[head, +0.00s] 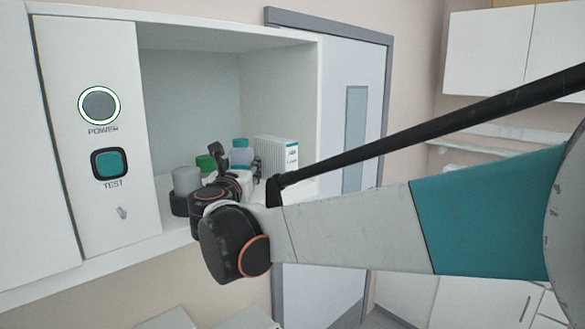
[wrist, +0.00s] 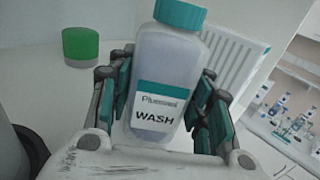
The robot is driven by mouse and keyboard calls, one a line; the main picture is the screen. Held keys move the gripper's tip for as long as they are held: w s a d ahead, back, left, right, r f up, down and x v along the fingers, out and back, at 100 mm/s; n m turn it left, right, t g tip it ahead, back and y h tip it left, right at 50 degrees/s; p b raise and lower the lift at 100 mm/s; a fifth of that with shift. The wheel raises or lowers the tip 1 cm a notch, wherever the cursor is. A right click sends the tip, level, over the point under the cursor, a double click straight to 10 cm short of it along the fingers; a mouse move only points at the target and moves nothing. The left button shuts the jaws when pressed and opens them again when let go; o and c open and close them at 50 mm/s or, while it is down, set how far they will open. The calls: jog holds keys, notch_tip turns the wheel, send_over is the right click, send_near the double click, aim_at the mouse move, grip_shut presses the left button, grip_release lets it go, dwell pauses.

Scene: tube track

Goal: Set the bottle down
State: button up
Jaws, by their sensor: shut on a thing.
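The bottle (wrist: 166,78) has a teal cap, a translucent grey-blue body and a label reading WASH. It stands between the fingers of my gripper (wrist: 160,108) in the wrist view, tilted slightly in that picture. My gripper is shut on it, with teal pads on both sides. In the head view the bottle (head: 241,156) shows inside the open cabinet bay, partly hidden by my wrist and gripper (head: 228,165). Its base is hidden, so I cannot tell whether it touches the shelf.
A green-capped container (wrist: 81,46) stands left of the bottle. A white ribbed box (head: 276,156) stands to its right. A grey cylinder (head: 186,181) on a dark base is near my wrist at the left. The bay's side panel carries POWER (head: 99,105) and TEST (head: 109,163) buttons.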

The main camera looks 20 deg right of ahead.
jog(key=shift+w+d+f, duration=0.2)
jog(key=shift+w, duration=0.05)
jog(key=shift+s, duration=0.1)
jog(key=shift+s, duration=0.15)
jog(key=shift+f, duration=0.15)
jog(key=o, duration=1.2)
jog(key=shift+a, duration=0.1)
jog(key=shift+r, duration=0.2)
